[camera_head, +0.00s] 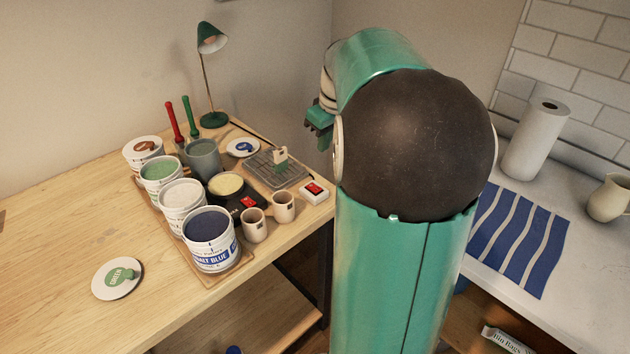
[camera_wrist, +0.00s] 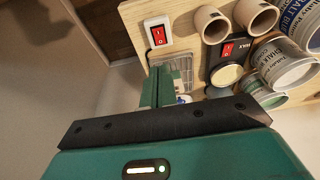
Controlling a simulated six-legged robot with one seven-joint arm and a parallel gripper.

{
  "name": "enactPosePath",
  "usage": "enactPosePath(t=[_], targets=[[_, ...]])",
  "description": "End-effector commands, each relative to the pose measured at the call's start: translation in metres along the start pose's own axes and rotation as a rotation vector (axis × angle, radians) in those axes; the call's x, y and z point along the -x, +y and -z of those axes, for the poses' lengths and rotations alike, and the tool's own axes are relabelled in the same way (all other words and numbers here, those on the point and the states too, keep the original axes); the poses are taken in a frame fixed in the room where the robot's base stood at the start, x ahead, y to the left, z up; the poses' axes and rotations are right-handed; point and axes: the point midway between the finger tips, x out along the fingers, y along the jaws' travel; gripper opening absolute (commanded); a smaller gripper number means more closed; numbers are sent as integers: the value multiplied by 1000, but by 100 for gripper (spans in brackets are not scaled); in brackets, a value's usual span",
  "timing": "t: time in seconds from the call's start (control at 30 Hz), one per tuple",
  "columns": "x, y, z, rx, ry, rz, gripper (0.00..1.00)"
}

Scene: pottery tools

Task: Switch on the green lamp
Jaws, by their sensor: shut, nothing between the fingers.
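The green lamp (camera_head: 211,38) stands at the back of the wooden table, with a thin stem and a round green base (camera_head: 214,120). I see no clear glow from its shade. A white switch box (camera_head: 314,192) with a red rocker sits at the table's right edge; it also shows at the top of the wrist view (camera_wrist: 158,31). My gripper (camera_head: 318,124) is shut and empty, above and apart from the table near the switch box. In the wrist view its green fingers (camera_wrist: 158,84) point towards the table.
A black wax warmer (camera_head: 240,202) with another red switch (camera_wrist: 228,48) stands left of the switch box. Two beige cups (camera_head: 255,226) and several paint tubs (camera_head: 210,240) are close by. The table's left is mostly bare.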

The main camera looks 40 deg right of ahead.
Motion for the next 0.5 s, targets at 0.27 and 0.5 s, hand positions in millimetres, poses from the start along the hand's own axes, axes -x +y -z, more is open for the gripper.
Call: enactPosePath(t=[0.27, 0.5], targets=[[-14, -1, 0, 1, -1, 1, 0], [-58, -2, 1, 3, -4, 4, 0]])
